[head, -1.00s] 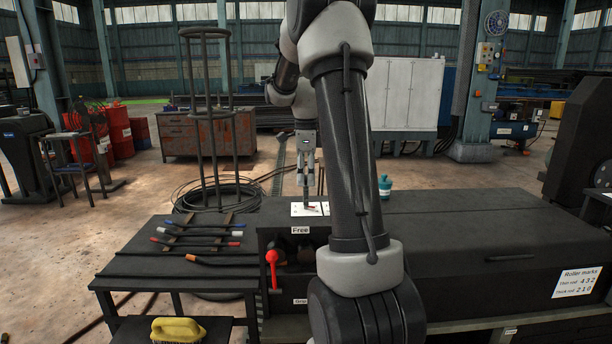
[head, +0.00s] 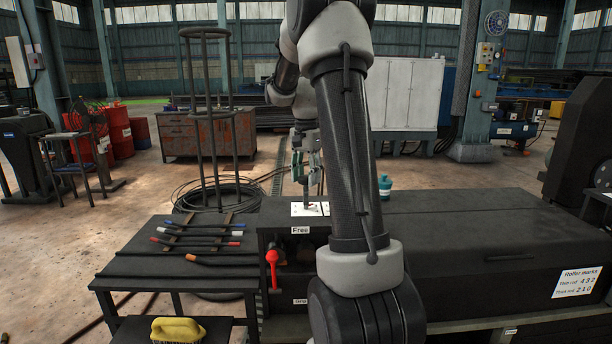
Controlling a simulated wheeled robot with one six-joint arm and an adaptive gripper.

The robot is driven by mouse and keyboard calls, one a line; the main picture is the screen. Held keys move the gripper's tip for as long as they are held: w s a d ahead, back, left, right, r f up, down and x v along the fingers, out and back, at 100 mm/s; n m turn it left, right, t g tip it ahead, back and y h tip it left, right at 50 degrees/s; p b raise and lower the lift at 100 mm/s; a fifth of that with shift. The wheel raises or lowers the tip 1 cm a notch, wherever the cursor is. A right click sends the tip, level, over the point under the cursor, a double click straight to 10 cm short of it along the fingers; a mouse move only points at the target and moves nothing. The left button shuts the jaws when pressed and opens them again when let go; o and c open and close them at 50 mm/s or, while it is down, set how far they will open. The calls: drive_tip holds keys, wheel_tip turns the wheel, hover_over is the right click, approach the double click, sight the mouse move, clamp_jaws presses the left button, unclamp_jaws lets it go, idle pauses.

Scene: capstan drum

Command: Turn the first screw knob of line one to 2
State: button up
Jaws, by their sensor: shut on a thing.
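My gripper (head: 306,196) points straight down at the top of the dark machine housing, over a small white dial plate (head: 298,211). Its fingertips are shut on the screw knob at that plate. The knob itself is small and mostly hidden by the fingers. A small dark and reddish pointer mark shows on the plate just below the fingertips. The numbers on the plate are too small to read. A second white plate (head: 326,208) shows just to the right, partly hidden behind my arm.
A card labelled "Roller marks" (head: 577,281) on the housing front reads thin rod 4 3 2, thick rod 2 1 0. A red-knobbed lever (head: 272,257) stands below a "Free" label (head: 300,230). Coloured-tip rods (head: 205,242) lie on the left table. A teal-lidded jar (head: 385,187) stands behind my arm.

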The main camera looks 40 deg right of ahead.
drive_tip(key=n, duration=0.5)
drive_tip(key=shift+n, duration=0.3)
drive_tip(key=n, duration=0.4)
drive_tip(key=shift+n, duration=0.4)
drive_tip(key=o, duration=1)
wheel_tip(320, 180, up, 12)
drive_tip(key=shift+r, duration=0.1)
drive_tip(key=shift+w, duration=0.1)
